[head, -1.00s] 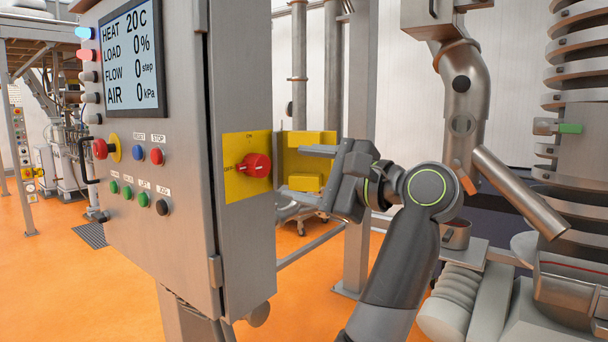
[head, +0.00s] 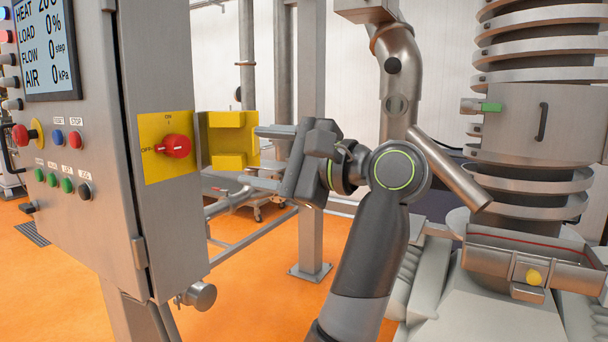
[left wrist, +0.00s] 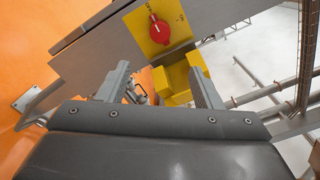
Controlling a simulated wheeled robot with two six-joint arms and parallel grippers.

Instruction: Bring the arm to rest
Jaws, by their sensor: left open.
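My left gripper (head: 262,156) is in the middle of the head view, its fingers pointing left toward the control cabinet. It is open and empty, and its two fingers (left wrist: 160,88) stand apart in the left wrist view. The red rotary switch (head: 174,146) sits on a yellow plate on the cabinet's side, left of the fingertips and apart from them. It also shows in the left wrist view (left wrist: 159,29), beyond the fingers. My right gripper is not in view.
The grey cabinet (head: 160,230) with its screen (head: 45,45) and several buttons stands at the left. A steel post (head: 311,230) rises behind my arm. A machine with a stacked, ringed column (head: 520,120) and a slanted pipe (head: 450,168) stands at the right. Orange floor (head: 250,300) is open between.

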